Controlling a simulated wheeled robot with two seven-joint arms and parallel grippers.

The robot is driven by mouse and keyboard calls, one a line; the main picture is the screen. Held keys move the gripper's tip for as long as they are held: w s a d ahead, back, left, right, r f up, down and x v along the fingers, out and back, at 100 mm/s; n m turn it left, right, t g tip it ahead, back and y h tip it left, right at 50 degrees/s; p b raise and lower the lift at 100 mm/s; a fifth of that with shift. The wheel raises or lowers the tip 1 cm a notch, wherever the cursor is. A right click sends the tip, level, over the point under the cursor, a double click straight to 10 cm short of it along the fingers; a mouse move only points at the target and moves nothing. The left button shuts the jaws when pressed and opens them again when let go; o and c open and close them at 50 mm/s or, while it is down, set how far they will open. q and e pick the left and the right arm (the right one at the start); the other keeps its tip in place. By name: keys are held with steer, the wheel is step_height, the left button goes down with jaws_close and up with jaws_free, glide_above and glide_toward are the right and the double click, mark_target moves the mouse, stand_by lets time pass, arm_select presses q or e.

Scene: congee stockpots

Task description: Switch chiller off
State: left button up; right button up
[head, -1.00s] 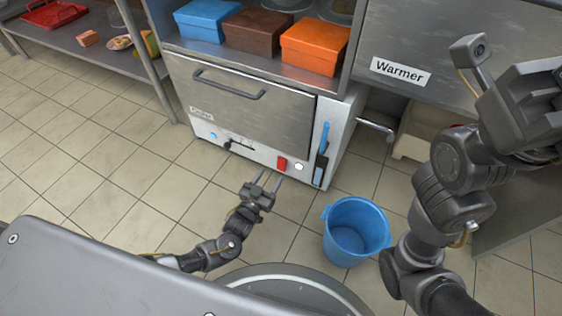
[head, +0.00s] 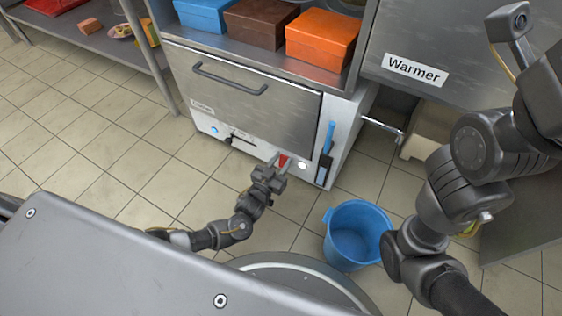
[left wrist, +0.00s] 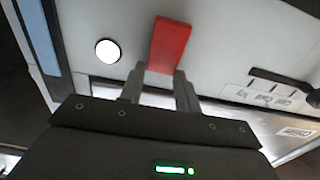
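The chiller (head: 245,95) is a low steel unit with a bar handle; its small label is hard to read. A red switch (head: 284,161) is on its lower front panel, beside a round white light or button (head: 301,165). In the left wrist view the red switch (left wrist: 170,45) lies just ahead of my fingertips, with the white round (left wrist: 108,51) to its left. My left gripper (head: 281,161) is open and empty, its two fingers (left wrist: 158,80) apart, at the near end of the switch. I cannot tell whether they touch. My right arm shows at the right, its fingers out of frame.
A black lever (head: 238,138) and a blue round (head: 214,129) sit left on the panel. A blue handle strip (head: 326,150) is at the chiller's right edge. A blue bucket (head: 356,234) stands on the floor. The warmer (head: 440,50) is at the right.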

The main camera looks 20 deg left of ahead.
arm_select(q)
steer(key=c, duration=0.4)
steer(key=shift+f+t+b, duration=0.3)
steer(key=shift+f+b, duration=0.1)
steer(key=shift+b, duration=0.55)
steer(key=shift+s+t+b, duration=0.15)
steer(key=shift+t+b, duration=0.15)
steer(key=shift+b, duration=0.05)
steer(key=shift+r, duration=0.25)
steer(key=o, duration=1)
